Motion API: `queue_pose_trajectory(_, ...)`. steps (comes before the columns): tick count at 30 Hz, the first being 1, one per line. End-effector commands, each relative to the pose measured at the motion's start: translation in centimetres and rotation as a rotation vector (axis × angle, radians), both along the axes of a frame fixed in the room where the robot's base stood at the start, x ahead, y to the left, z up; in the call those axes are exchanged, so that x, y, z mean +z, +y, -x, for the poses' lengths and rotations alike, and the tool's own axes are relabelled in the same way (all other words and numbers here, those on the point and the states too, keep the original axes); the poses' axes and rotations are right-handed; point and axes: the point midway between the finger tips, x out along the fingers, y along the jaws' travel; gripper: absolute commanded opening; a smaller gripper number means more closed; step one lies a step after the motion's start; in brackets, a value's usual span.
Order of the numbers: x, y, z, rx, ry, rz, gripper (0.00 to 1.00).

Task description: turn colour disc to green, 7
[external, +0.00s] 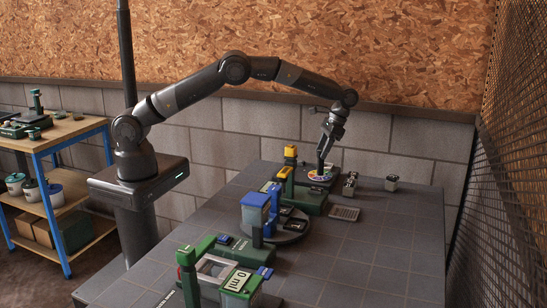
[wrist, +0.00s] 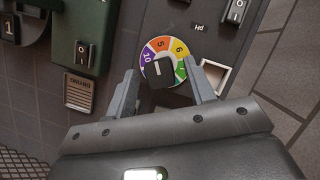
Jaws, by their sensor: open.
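The colour disc (wrist: 162,44) lies flat on a dark panel in the wrist view, with purple 10, orange 5, yellow 6 and a green segment (wrist: 181,72) at its right side. The green number is not clearly legible. A black knob (wrist: 160,74) with a small white mark sits in its middle. My gripper (wrist: 163,85) is open, with one finger on each side of the knob; contact cannot be told. The lower part of the disc is hidden. In the external view my gripper (external: 321,168) points down over the small coloured disc (external: 314,177).
A "PH" label and a square recess (wrist: 216,75) lie right of the disc. Switches (wrist: 84,52) stand on both sides.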

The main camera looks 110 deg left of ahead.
Motion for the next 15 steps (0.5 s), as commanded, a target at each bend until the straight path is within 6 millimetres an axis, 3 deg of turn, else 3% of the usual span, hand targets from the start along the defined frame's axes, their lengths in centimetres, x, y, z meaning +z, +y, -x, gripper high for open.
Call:
queue_pose_trajectory(8, 0.5, 0.1, -0.2, 0.0, -0.001, 0.0, 0.5)
queue_pose_trajectory(15, 3.4, 0.8, -1.3, 0.001, -0.002, -0.001, 0.5)
